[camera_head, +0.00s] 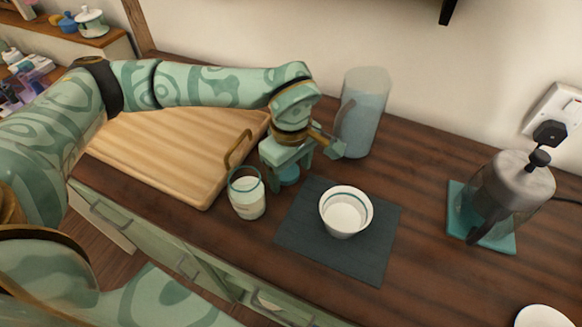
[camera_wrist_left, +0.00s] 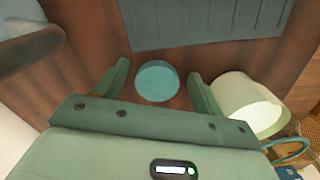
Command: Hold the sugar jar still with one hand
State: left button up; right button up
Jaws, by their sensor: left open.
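The likely sugar jar is a clear glass jar (camera_head: 247,197) with a teal rim and white contents. It stands open on the wooden counter, beside the cutting board. It also shows at the right of the left wrist view (camera_wrist_left: 240,100), outside the right-hand finger. My left gripper (camera_head: 287,172) points down just right of the jar, open. A round teal disc (camera_wrist_left: 157,82), perhaps a lid, lies below and between its fingers; I cannot tell whether they touch it. A white bowl (camera_head: 344,222) with white contents stands on a dark mat (camera_head: 305,245). My right gripper is out of view.
A cutting board (camera_head: 165,150) with a metal handle lies left of the jar. A tall translucent pitcher (camera_head: 362,112) stands behind my gripper. A French press (camera_head: 505,195) stands on a teal mat at right. A white round object (camera_head: 543,316) is at the front right corner.

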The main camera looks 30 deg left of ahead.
aim_at(291, 175)
pick_arm(q)
notch_tip(291, 175, up, 12)
jog(key=p, duration=0.3)
jog(key=shift+r+p, duration=0.15)
jog(key=shift+p, duration=0.15)
